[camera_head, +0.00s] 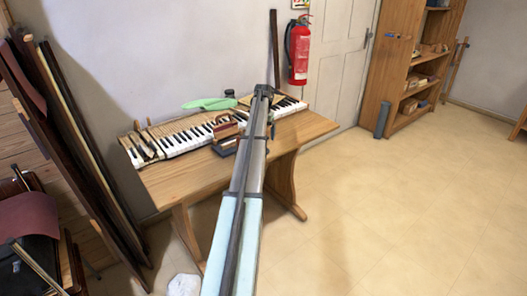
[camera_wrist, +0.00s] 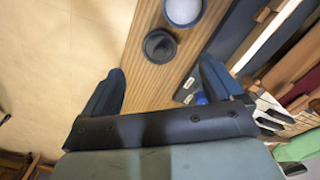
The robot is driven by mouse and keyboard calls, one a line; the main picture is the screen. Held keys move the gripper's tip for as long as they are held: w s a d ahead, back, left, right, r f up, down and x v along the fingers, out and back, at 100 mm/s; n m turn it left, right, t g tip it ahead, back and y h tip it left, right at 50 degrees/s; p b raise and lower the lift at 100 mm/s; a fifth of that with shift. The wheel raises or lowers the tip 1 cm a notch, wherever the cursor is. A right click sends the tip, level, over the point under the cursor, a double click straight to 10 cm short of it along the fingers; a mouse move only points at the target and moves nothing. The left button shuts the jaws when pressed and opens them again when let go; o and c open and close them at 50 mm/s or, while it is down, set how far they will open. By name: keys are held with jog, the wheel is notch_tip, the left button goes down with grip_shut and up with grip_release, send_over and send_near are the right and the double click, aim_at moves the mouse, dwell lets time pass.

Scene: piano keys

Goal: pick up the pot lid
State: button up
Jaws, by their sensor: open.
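A dark round lid-like disc with a raised centre, probably the pot lid (camera_wrist: 160,46), lies on the wooden table (camera_wrist: 146,80) in the wrist view. A round dish (camera_wrist: 183,12) with a pale inside sits just beyond it. My gripper (camera_wrist: 160,66) is open and empty, its two dark blue fingers spread to either side of the table strip in the picture, with the lid just past the fingertips. In the head view my arm reaches over the table, and I cannot make out the lid or the dish there.
Piano keys (camera_head: 185,141) run along the table's back, with a green object (camera_head: 209,104) behind them. A brown and dark block-like item (camera_head: 225,133) stands left of my arm. A small blue object (camera_wrist: 200,98) lies near the right finger. Bare wood is free at the table's front left.

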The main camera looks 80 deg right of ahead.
jog(key=shift+s+d+f, duration=0.1)
jog(key=shift+d+f, duration=0.05)
jog(key=shift+f, duration=1.8)
jog(key=shift+s+d+f, duration=0.1)
jog(key=shift+d+f, duration=0.05)
jog(key=shift+f, duration=1.75)
jog(key=c, duration=1.1)
